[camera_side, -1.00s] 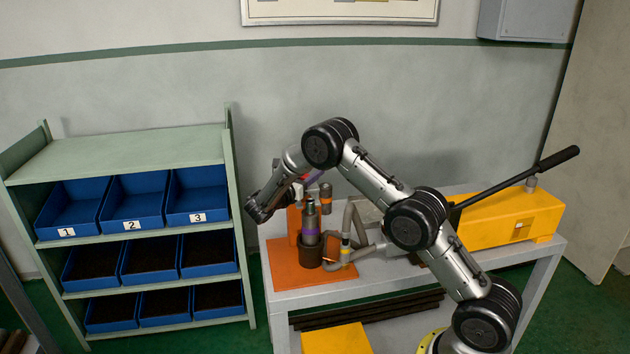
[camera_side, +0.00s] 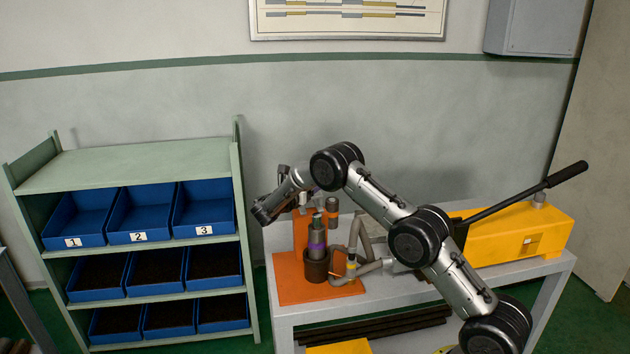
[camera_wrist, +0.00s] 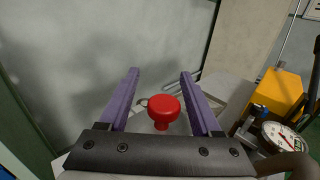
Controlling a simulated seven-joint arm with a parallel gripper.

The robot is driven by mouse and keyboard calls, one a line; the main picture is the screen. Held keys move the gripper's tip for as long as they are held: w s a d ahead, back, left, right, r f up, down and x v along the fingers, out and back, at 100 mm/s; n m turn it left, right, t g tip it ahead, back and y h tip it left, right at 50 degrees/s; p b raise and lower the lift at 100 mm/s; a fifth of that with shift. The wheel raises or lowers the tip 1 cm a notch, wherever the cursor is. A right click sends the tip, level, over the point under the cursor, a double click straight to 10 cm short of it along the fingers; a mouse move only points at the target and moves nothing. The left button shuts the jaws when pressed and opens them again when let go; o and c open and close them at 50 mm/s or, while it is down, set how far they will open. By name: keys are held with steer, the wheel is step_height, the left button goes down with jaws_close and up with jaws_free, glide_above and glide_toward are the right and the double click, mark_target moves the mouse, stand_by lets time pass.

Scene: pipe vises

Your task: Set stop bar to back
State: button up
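In the wrist view a red knob (camera_wrist: 163,107) with a rounded cap and narrower neck sits between the two purple fingers of my gripper (camera_wrist: 160,73). The fingers are spread, with a visible gap on both sides of the knob. I cannot make out a separate stop bar in either view.
A yellow box (camera_side: 515,235) with a long black lever (camera_side: 530,192) stands on the bench's right. Grey hoses (camera_side: 355,240) run beside the cylinder. A round gauge (camera_wrist: 281,137) shows in the wrist view. A shelf with blue bins (camera_side: 140,215) stands left. The wall is close behind.

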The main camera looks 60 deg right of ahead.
steer(key=a, duration=1.3)
steer(key=shift+a, duration=0.4)
